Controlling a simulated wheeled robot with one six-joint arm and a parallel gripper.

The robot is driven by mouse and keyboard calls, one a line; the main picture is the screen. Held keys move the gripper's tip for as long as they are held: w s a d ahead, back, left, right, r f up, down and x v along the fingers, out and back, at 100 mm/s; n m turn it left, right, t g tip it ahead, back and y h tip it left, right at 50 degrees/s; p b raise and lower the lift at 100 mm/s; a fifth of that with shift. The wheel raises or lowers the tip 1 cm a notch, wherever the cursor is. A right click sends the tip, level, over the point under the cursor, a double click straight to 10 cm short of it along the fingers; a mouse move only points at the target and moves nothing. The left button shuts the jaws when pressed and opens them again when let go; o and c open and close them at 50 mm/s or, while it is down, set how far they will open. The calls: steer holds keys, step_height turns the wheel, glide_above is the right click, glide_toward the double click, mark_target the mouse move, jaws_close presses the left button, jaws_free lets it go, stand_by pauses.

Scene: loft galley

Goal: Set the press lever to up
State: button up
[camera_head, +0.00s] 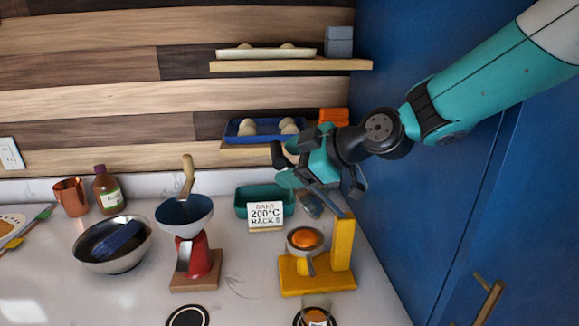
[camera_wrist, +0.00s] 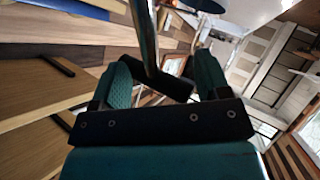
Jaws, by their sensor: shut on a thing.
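The yellow press (camera_head: 343,240) stands on the counter at the right, with an orange half (camera_head: 306,239) in its cup. Its grey lever (camera_head: 323,199) slopes up and left from the top of the post, with a grey presser (camera_head: 309,204) hanging above the orange, apart from it. My gripper (camera_head: 287,168) is above the press, shut on the lever. In the wrist view, the lever's metal bar and dark grip (camera_wrist: 176,86) lie between the two teal fingers (camera_wrist: 161,80). My gripper hides the lever's far end in the head view.
A teal tray (camera_head: 243,203) and a "200°C" sign (camera_head: 266,216) stand left of the press. A low shelf with a blue tray (camera_head: 236,138) is behind my gripper. A blue cabinet wall (camera_head: 440,190) closes the right side. A glass (camera_head: 317,305) stands in front.

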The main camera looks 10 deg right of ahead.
steer(key=shift+r, duration=0.1)
steer(key=o, duration=1.2)
steer(key=shift+o, duration=0.2)
step_height(320, 180, up, 20)
steer(key=b, duration=0.2)
